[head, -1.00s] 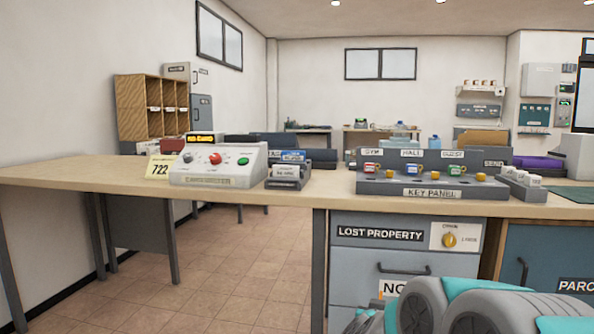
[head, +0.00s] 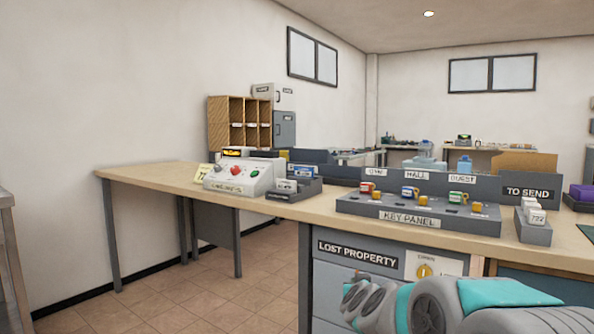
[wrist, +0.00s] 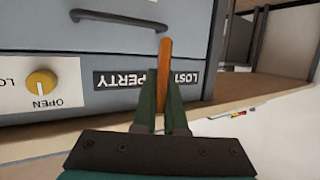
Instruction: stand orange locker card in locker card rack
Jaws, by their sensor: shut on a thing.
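The orange locker card (wrist: 165,60) shows edge-on in the wrist view, as a thin upright strip between the two dark green fingers of my gripper (wrist: 164,92). The gripper is shut on it, in front of the grey drawer front. In the head view my arm crosses the lower right, below the counter top; I cannot make out the card there. A dark grey holder with labelled cards (head: 292,190) stands on the counter beside the control box. A small grey rack with white tags (head: 533,225) stands right of the key panel. I cannot tell which is the locker card rack.
The wooden counter (head: 150,176) runs across the view, with bare top at its left end. The control box (head: 240,178) and key panel (head: 420,216) stand on it. The lost property drawer (head: 355,280) is below. Tiled floor is free at the left.

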